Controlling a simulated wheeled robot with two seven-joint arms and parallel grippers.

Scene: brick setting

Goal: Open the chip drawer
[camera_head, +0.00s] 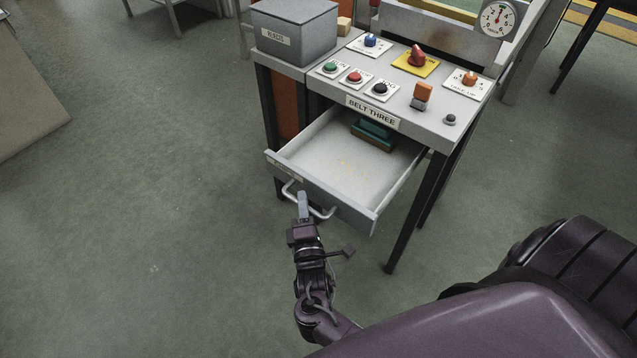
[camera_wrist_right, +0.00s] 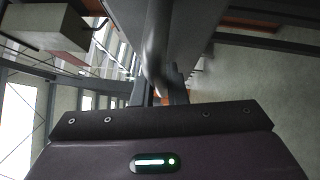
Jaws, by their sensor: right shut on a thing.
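The chip drawer (camera_head: 345,172) is pulled well out from under the grey table marked "BELT THREE" (camera_head: 372,110). Its inside is mostly bare, with a teal and brown block (camera_head: 372,133) toward the back. A curved metal bar handle (camera_head: 322,213) is on its front panel. My right gripper (camera_head: 303,205) is at the handle's left part and shut on it. In the right wrist view the handle bar (camera_wrist_right: 157,45) runs down between the fingers (camera_wrist_right: 160,92), beside the grey drawer front. My left gripper is not in view.
On the table stand a grey lidded box (camera_head: 293,38), several coloured buttons and knobs, an orange switch (camera_head: 422,95) and a round gauge (camera_head: 497,18). Black table legs (camera_head: 410,225) stand right of the drawer. The green floor (camera_head: 130,200) at left is clear.

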